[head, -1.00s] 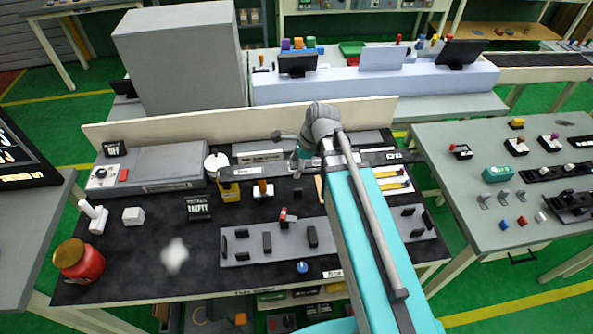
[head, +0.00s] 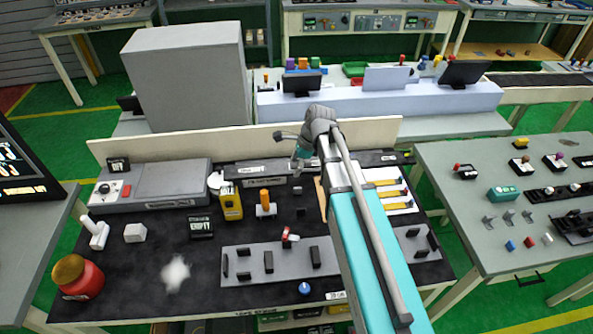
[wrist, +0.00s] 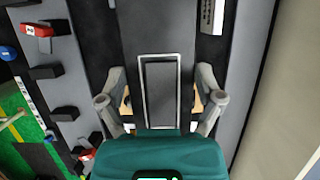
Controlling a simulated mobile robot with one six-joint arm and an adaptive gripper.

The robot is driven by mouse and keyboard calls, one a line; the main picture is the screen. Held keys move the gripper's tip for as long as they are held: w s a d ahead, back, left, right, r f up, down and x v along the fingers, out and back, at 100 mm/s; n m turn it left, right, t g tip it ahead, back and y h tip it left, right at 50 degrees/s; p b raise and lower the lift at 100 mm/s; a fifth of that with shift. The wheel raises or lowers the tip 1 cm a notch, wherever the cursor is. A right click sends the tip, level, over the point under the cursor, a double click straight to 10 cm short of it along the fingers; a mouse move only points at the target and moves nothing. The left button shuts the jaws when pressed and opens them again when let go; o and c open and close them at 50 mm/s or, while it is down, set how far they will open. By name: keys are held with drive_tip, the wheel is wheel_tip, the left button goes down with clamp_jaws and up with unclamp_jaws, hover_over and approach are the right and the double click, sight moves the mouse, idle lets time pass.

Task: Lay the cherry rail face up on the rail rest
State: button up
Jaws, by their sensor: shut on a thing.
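A long dark rail (head: 240,172), which I take for the cherry rail, runs left to right along the back of the black-topped bench, partly hidden by my arm. My gripper (wrist: 160,100) is shut on it, with one finger on each side; it also shows in the head view (head: 303,160). In the wrist view the rail (wrist: 155,28) runs up the picture, with a pale-framed rectangle between the fingers. A long grey labelled holder (head: 265,184), possibly the rail rest, lies under or just in front of the rail. I cannot tell whether they touch.
A grey board (head: 240,276) with several black blocks and a red clip (head: 287,237) lies in front. A yellow box (head: 230,205) and an orange-topped piece (head: 265,204) stand near the rail. A low cream wall (head: 130,150) closes the back. A red jar (head: 80,280) stands front left.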

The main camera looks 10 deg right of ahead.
drive_tip(key=shift+w+f+b, duration=0.55)
drive_tip(key=shift+w+f, duration=0.05)
drive_tip(key=shift+w, duration=7.95)
wheel_tip(320, 180, down, 10)
drive_tip(key=b, duration=0.9)
drive_tip(key=shift+s+r+b, duration=0.1)
drive_tip(key=shift+r+b, duration=0.1)
drive_tip(key=shift+b, duration=0.1)
drive_tip(key=o, duration=1.1)
drive_tip(key=shift+c, duration=0.2)
drive_tip(key=shift+r, duration=0.2)
wheel_tip(320, 180, up, 10)
drive_tip(key=f+p, duration=0.1)
drive_tip(key=p, duration=0.9)
drive_tip(key=s+r+p, duration=0.1)
drive_tip(key=s+r, duration=0.1)
drive_tip(key=s, duration=2.6)
